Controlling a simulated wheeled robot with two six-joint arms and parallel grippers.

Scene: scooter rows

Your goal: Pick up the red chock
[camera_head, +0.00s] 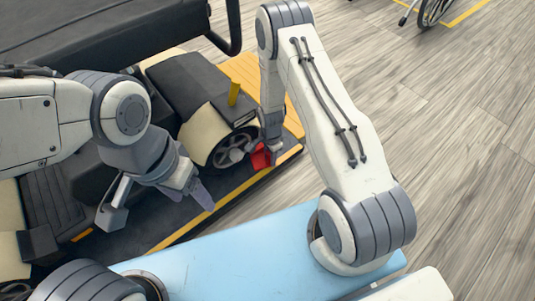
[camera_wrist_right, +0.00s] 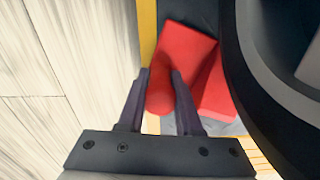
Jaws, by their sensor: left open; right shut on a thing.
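The red chock (camera_head: 261,157) is on the dark deck, beside the wheel (camera_head: 234,148) of a cream and black scooter. In the right wrist view the chock (camera_wrist_right: 189,45) shows a broad red face and a rounded red grip part. My right gripper (camera_wrist_right: 160,80) is shut on that rounded part, with a finger on each side. In the head view the right gripper (camera_head: 267,144) reaches down to the chock and partly hides it. My left gripper (camera_head: 157,203) is open and empty above the deck, left of the chock.
The scooter's tyre (camera_wrist_right: 265,75) is close on the right in the wrist view. A yellow line (camera_head: 210,212) runs along the deck edge. A yellow lever (camera_head: 234,93) stands above the wheel. Wooden floor (camera_head: 450,110) at the right is mostly clear.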

